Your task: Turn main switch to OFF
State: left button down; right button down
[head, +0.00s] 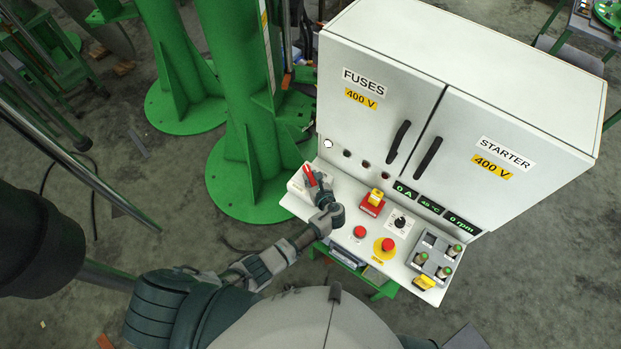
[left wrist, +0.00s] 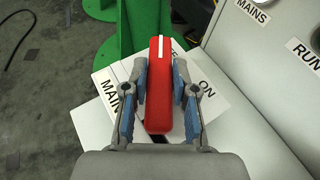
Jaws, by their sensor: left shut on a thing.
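The main switch is a red handle with a white line at its tip. In the left wrist view the red handle (left wrist: 158,85) stands between the blue-padded fingers of my left gripper (left wrist: 160,92), which is shut on it. The white line points to the top of that view. A label with "MAIN" shows left of the handle, and "ON" shows to its right; part of the lettering is hidden by the fingers. In the head view the red handle (head: 309,175) is at the left end of the control panel, with my left gripper (head: 316,184) at it. My right gripper is not seen.
A white cabinet (head: 390,60) marked FUSES and STARTER rises behind the panel (head: 345,236). The panel also bears a yellow-and-red switch (head: 373,201), a black knob (head: 400,222), red buttons (head: 388,244) and a grey button block (head: 433,258). Green columns (head: 240,150) stand left.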

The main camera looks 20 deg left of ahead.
pick_arm(q)
jog(key=n+g+y+b, duration=0.1)
jog(key=n+g+y, duration=0.1)
jog(key=f+n+g+b, duration=0.1)
jog(key=shift+d+n+y+b, duration=0.3)
jog(key=shift+y+b, duration=0.05)
jog(key=shift+y, duration=0.05)
jog(key=n+g+y+b, duration=0.1)
jog(key=n+g+b, duration=0.1)
jog(key=g+b, duration=0.1)
jog(key=shift+w+r+n+y, duration=0.1)
jog(key=shift+r+n+y, duration=0.05)
jog(key=shift+n+y, duration=0.2)
jog(key=shift+n, duration=0.25)
jog(key=shift+r, duration=0.1)
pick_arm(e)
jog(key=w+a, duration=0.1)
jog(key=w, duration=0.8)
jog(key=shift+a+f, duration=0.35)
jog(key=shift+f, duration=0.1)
pick_arm(q)
jog(key=c, duration=0.9)
grip_release()
jog(key=shift+w, duration=0.1)
jog(key=shift+r, duration=0.2)
